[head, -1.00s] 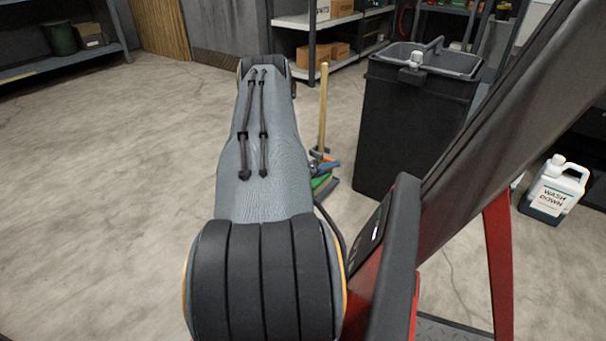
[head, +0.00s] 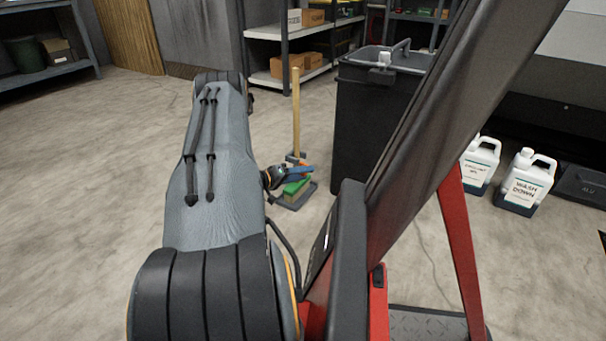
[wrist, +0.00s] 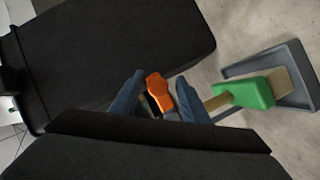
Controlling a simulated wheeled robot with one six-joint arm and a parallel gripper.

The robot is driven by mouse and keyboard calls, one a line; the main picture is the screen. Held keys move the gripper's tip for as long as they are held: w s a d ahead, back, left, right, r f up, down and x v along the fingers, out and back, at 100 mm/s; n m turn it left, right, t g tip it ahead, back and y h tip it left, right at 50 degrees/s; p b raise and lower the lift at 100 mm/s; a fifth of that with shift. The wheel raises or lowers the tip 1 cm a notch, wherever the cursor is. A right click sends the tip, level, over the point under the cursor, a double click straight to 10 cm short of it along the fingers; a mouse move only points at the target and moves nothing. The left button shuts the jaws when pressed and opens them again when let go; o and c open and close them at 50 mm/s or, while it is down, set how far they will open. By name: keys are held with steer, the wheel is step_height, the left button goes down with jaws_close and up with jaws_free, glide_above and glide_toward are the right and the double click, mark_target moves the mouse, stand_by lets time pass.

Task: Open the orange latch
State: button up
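The orange latch (wrist: 160,92) shows in the wrist view as a small orange piece with a dark part beside it. It lies between the two blue fingers of my open gripper (wrist: 158,95). I cannot tell whether the fingers touch it. In the head view my gripper (head: 302,173) is low, beyond my forearm and beside the broom (head: 296,115); a bit of orange shows there. What the latch is fixed to is hard to make out, and its open or closed state is unclear.
A green brush head (wrist: 257,92) rests in a grey dustpan (wrist: 290,75), right of my fingers. A tall black bin (head: 362,120) stands close by. White jugs (head: 525,182) stand farther right. Shelves (head: 290,33) line the back. Floor at left is clear.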

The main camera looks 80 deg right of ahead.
steer(key=shift+r, duration=0.1)
steer(key=shift+w+a+r, duration=0.1)
steer(key=shift+a, duration=0.05)
steer(key=p+v, duration=0.3)
steer(key=v, duration=0.4)
steer(key=shift+w, duration=0.2)
steer(key=shift+a, duration=0.1)
